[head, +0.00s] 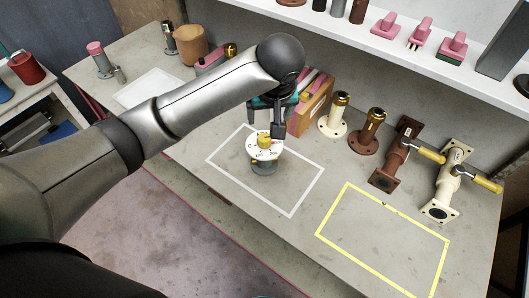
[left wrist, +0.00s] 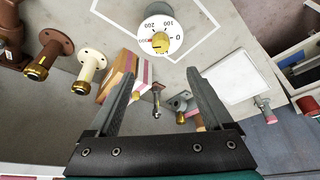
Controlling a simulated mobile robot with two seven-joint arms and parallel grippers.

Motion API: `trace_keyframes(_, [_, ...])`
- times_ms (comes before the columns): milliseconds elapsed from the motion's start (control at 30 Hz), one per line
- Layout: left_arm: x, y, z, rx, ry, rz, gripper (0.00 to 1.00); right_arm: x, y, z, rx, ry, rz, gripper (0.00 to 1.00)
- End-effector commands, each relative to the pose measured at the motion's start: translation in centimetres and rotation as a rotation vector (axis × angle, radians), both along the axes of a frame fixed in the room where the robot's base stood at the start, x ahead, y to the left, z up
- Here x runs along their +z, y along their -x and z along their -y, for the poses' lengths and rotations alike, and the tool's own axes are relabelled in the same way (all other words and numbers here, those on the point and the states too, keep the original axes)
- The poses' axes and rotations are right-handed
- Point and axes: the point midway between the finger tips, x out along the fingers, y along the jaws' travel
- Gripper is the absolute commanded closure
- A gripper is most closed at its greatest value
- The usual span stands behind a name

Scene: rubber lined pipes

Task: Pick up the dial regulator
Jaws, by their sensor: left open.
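The dial regulator (head: 257,151) stands upright inside the white outlined rectangle (head: 292,213) on the grey worktop. It has a white numbered face, a gold knob and a grey base. In the left wrist view the dial regulator (left wrist: 151,27) lies past the fingertips, near the top middle. My left gripper (head: 278,128) points down just behind the dial, covering a little of the space by its far edge. In the left wrist view my left gripper (left wrist: 163,75) is open with nothing between its fingers. My right gripper is not in view.
A cardboard box (head: 313,106) stands close behind the left gripper. A cream flanged pipe (head: 333,122), a brown one (head: 366,140) and two valved pipes line the wall to the right. The yellow outlined rectangle (head: 382,240) is empty. A white shelf (head: 440,70) overhangs the back.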

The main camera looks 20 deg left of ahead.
Motion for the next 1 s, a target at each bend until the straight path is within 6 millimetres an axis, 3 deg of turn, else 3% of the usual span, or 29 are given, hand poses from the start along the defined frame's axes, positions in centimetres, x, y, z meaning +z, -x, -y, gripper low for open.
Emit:
trace_keyframes(133, [-1.3, -0.5, -0.5, 0.012, -0.007, -0.002, 0.16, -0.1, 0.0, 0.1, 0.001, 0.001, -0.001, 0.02])
trace_keyframes(500, [-7.7, -2.9, -1.5, 0.009, -0.005, 0.000, 0.16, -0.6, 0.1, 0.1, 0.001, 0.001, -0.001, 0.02])
trace_keyframes(833, [-9.6, -3.7, -1.8, 0.007, -0.003, 0.002, 0.16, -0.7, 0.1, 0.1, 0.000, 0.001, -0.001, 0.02])
trace_keyframes(1000, [-11.7, -4.2, -2.1, 0.008, -0.005, 0.000, 0.16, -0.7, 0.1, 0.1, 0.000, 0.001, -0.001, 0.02])
